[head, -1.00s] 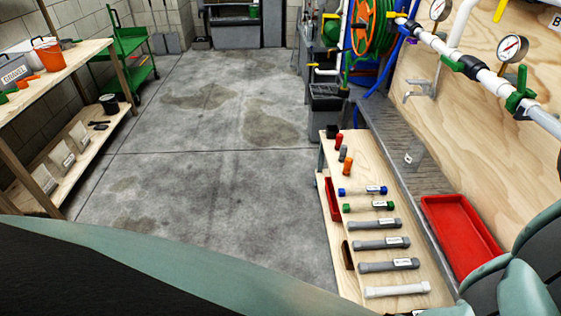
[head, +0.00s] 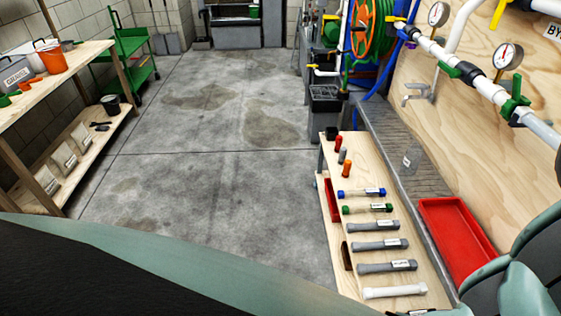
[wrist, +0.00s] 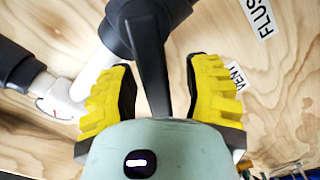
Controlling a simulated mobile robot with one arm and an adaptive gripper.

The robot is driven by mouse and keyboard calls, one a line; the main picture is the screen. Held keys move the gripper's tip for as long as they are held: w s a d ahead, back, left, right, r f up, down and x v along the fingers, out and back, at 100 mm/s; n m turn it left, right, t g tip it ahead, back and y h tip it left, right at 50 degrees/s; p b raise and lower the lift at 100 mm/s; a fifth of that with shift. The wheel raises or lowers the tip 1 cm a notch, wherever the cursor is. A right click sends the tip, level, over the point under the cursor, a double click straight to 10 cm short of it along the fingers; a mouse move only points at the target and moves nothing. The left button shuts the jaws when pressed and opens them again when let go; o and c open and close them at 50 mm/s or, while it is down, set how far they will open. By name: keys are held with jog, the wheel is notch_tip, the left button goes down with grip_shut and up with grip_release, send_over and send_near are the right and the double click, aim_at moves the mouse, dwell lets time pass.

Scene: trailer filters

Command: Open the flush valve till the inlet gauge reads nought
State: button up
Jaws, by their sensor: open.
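In the wrist view my gripper (wrist: 160,64) is open, its yellow ribbed fingers apart. A dark lever (wrist: 150,62) stretches down between them from a pipe fitting, with gaps seen on both sides. In the head view two round dial gauges, one nearer (head: 507,56) and one farther (head: 438,14), stand on the pipework. I cannot tell which is the inlet gauge or read their values. My gripper is outside the head view.
A white pipe (head: 478,86) with green-handled valves (head: 515,96) runs along the plywood wall. Below are a red tray (head: 455,238) and a bench (head: 345,260) holding several filter-like cylinders. A shelf (head: 60,125) stands at left; the concrete floor between is clear.

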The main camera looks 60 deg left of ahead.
jog(key=v, duration=1.2)
